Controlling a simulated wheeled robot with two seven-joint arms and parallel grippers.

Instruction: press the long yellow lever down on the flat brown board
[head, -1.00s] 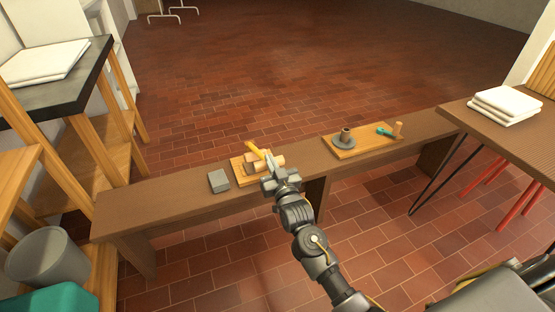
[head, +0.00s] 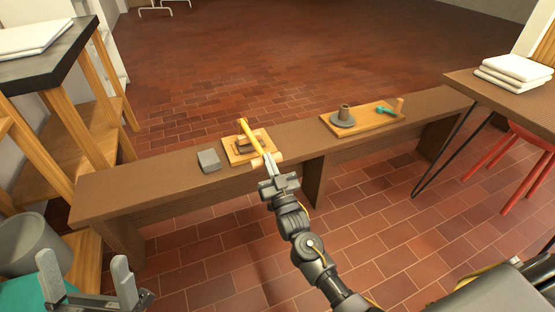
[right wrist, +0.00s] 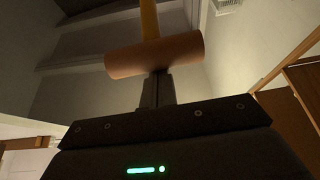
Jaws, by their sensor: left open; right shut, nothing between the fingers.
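The long yellow lever (head: 250,134) slants over a flat light-brown board (head: 231,157) on the bench, its far end raised. A wooden crossbar (right wrist: 140,57) sits across its near end in the right wrist view, with part of the yellow lever (right wrist: 149,18) beyond it. My right gripper (head: 269,162) is shut and empty, its fingertips at the crossbar; the crossbar is partly hidden behind them in the head view. The fingertips (right wrist: 157,76) meet the crossbar's lower edge in the wrist view. I cannot tell whether they touch. My left gripper (head: 84,270) is open and empty at lower left, away from the board.
A grey block (head: 208,160) sits left of the board on the long brown bench (head: 130,183). Another wooden board (head: 371,121) to the right carries a grey round piece, a teal-handled piece and a peg. A grey bin (head: 30,245) stands at lower left.

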